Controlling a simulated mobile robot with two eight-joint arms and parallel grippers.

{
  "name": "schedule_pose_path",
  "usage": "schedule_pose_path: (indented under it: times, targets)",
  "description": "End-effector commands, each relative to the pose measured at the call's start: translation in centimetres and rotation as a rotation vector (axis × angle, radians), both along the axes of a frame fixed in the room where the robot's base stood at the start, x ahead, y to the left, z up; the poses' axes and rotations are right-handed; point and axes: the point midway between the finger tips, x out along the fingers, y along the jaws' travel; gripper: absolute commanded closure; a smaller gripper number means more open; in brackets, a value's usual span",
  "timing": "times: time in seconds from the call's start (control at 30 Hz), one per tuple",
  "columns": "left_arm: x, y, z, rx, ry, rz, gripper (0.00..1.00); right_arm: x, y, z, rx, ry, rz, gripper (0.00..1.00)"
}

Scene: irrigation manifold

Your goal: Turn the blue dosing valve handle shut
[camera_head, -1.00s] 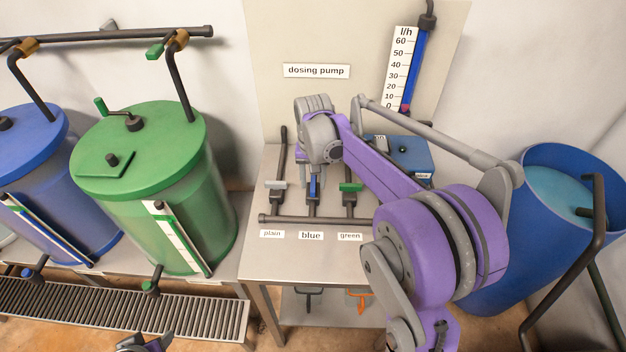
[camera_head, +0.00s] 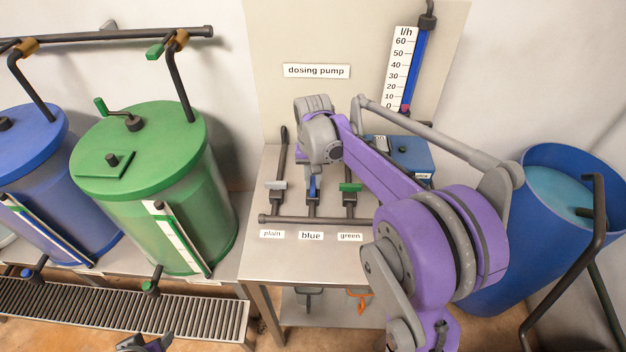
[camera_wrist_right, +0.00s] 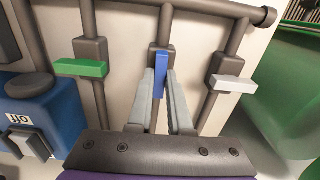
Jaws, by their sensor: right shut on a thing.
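The blue dosing valve handle (camera_head: 314,187) sits on the middle pipe above the "blue" label (camera_head: 311,236). In the right wrist view the blue handle (camera_wrist_right: 160,74) points along its pipe. My right gripper (camera_wrist_right: 162,92) has its two grey fingers on either side of the handle, shut on it. In the head view the right wrist hides the upper part of that pipe, and the fingers cannot be made out. A small part of my left arm (camera_head: 146,343) shows at the bottom edge; its finger state is unclear.
The green handle (camera_wrist_right: 82,68) and the white handle (camera_wrist_right: 233,85) lie across their pipes, close on either side of the fingers. A blue pump box (camera_head: 408,157) stands behind my right arm. The bench front (camera_head: 300,262) is clear. A blue barrel (camera_head: 535,235) stands at right.

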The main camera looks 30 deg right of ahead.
Motion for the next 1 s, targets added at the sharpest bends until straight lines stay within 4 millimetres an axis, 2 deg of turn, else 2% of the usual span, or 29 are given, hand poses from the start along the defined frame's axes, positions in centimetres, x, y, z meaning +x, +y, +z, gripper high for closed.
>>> schedule_pose_path:
  times: [0.27,1.0]
  targets:
    - [-0.3,0.0,-0.6,0.0,0.005,0.0,0.5,0.0,0.0,-0.1,0.0,0.0,0.154,1.0]
    - [-0.9,0.0,-2.2,0.0,0.017,0.0,0.5,0.0,0.0,0.0,0.0,0.0,0.848,1.0]
